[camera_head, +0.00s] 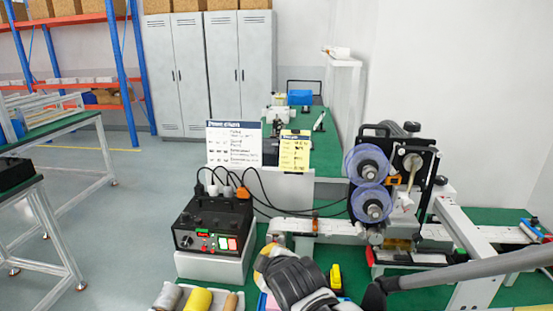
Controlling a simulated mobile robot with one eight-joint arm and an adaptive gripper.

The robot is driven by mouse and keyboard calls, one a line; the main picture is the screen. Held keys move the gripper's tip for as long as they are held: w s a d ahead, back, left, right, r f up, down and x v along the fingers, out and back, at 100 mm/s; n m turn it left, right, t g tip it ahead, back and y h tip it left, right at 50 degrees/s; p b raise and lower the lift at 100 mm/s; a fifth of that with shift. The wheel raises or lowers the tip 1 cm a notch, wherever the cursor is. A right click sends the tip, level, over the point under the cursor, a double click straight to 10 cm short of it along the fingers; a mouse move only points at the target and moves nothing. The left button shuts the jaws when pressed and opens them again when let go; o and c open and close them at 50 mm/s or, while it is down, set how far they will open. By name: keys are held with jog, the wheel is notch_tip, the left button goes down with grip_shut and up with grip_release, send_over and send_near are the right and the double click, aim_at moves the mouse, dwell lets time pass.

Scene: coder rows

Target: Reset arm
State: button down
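No object is seen held.
A coder machine (398,180) with two purple reels stands over a conveyor at right. A black control box (213,226) with cables sits on a white stand left of it.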

jog(key=s+d+r+m+g+h, duration=0.1)
jog(key=s+d+r+m, duration=0.2)
jog(key=d, duration=0.4)
jog(key=s+d+m+h, duration=0.1)
jog(key=s+d+m, duration=0.25)
jog(key=d, duration=0.45)
jog(key=s+d+m+g+h, duration=0.1)
jog(key=s+d+m+g, duration=0.1)
jog(key=s+d+m, duration=0.6)
jog(key=s+d, duration=0.1)
jog(key=s, duration=0.2)
jog(key=shift+s+h, duration=0.3)
jog(key=shift+h, duration=0.1)
